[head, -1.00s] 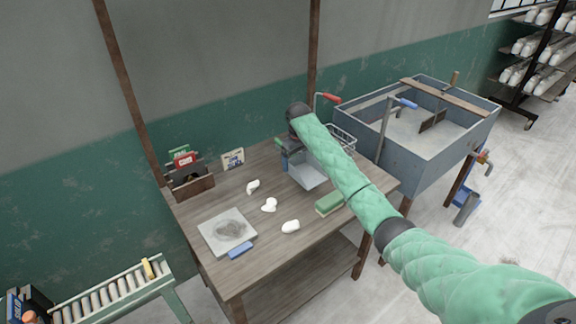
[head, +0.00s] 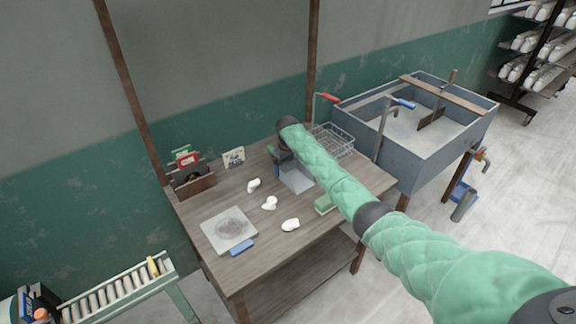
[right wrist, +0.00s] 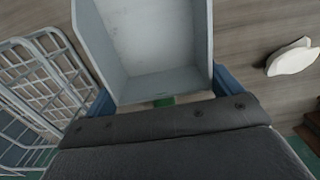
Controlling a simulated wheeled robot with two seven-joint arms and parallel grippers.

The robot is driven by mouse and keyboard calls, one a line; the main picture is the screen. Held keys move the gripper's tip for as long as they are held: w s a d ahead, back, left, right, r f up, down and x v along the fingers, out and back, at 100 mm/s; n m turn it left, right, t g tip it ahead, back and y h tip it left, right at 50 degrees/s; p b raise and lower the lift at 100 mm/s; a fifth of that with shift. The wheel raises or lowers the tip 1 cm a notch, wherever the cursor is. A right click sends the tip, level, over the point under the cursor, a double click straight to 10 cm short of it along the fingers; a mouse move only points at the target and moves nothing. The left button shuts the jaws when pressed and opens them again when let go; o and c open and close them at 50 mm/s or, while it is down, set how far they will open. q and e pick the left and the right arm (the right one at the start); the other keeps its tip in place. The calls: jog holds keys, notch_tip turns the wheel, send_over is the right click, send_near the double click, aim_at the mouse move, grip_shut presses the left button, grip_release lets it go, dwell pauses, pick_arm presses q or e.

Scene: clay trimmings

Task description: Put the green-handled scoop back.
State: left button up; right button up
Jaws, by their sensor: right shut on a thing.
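The scoop (head: 297,179) has a grey, open, tray-like pan and a green handle. My right gripper (right wrist: 163,98) is shut on it; its blue fingers flank the green handle (right wrist: 164,101) at the pan's (right wrist: 153,45) back wall. Most of the handle is hidden by the gripper. In the head view the scoop is over the back right of the wooden table (head: 228,195), left of the wire basket (head: 340,140). I cannot tell whether its pan touches the table. The pan looks empty in the right wrist view. My left gripper is out of view.
White clay pieces (head: 270,203) lie mid-table. A grey slab (head: 212,235) and blue block (head: 241,247) are at front left; a green sponge (head: 323,205) is at right. A wooden holder (head: 195,187) and small card (head: 233,157) stand at the back. A sink (head: 410,155) is beyond the table's right.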

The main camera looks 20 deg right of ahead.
aim_at(288, 172)
jog(key=o, duration=0.8)
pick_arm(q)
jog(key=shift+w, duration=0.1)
pick_arm(e)
jog(key=shift+o, duration=0.2)
jog(key=shift+r, duration=0.1)
jog(key=shift+r, duration=0.25)
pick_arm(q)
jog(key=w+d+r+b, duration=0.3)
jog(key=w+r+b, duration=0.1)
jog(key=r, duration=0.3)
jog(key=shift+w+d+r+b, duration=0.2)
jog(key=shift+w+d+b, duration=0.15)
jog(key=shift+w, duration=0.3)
pick_arm(e)
notch_tip(288, 172, up, 11)
jog(key=shift+r, duration=0.2)
jog(key=shift+f, duration=0.1)
